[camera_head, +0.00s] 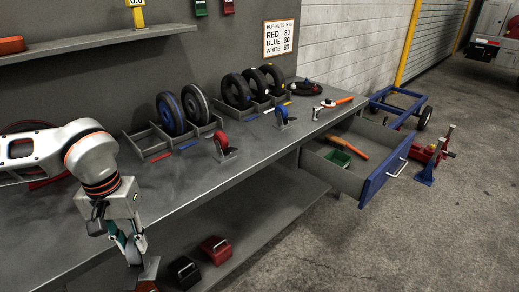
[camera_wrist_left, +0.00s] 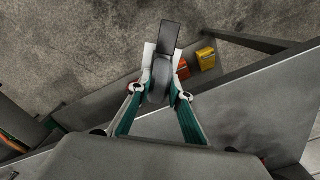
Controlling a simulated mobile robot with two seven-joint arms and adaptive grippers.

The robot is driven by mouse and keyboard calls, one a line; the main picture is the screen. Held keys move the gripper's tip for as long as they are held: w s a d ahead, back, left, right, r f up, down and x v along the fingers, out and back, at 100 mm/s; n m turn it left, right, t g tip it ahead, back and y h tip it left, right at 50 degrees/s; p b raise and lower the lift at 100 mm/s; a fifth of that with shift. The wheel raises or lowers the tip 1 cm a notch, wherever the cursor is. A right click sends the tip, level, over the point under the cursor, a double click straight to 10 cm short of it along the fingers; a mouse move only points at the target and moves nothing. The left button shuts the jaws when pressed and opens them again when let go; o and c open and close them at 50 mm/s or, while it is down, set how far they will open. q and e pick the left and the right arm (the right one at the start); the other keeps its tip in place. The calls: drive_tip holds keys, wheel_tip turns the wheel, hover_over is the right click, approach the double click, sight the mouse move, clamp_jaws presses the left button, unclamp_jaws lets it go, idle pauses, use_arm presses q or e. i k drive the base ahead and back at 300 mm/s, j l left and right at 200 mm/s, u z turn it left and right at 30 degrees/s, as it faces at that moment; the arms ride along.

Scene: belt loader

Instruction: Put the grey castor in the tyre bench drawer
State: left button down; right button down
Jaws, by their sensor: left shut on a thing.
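My left gripper (camera_head: 128,243) is shut on the grey castor (camera_head: 134,250), held out past the bench's front edge at the lower left. In the left wrist view the castor (camera_wrist_left: 161,75) sits between the teal-sided fingers (camera_wrist_left: 160,98), its dark plate pointing away from the gripper. The tyre bench drawer (camera_head: 337,178) is pulled open at the right end of the bench; its front is blue with a pale handle. My right gripper is not in view.
On the bench stand a red castor (camera_head: 223,147), a blue castor (camera_head: 282,116) and racks (camera_head: 160,149) of upright wheels. An orange-handled tool (camera_head: 335,103) lies near the bench's right end. Red (camera_head: 215,249) and black (camera_head: 184,272) boxes sit below.

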sight(369, 151)
drive_tip(key=z, duration=0.4)
drive_tip(key=i+z, duration=0.15)
drive_tip(key=z, duration=0.25)
drive_tip(key=i+z, duration=0.1)
drive_tip(key=z, duration=0.35)
drive_tip(key=i+j+z, duration=0.1)
drive_tip(key=i+z, duration=0.25)
drive_tip(key=i+j+z, duration=0.2)
drive_tip(key=i+z, duration=0.2)
drive_tip(key=i+j+z, duration=0.15)
drive_tip(key=i+j, duration=0.7)
drive_tip(key=j, duration=0.1)
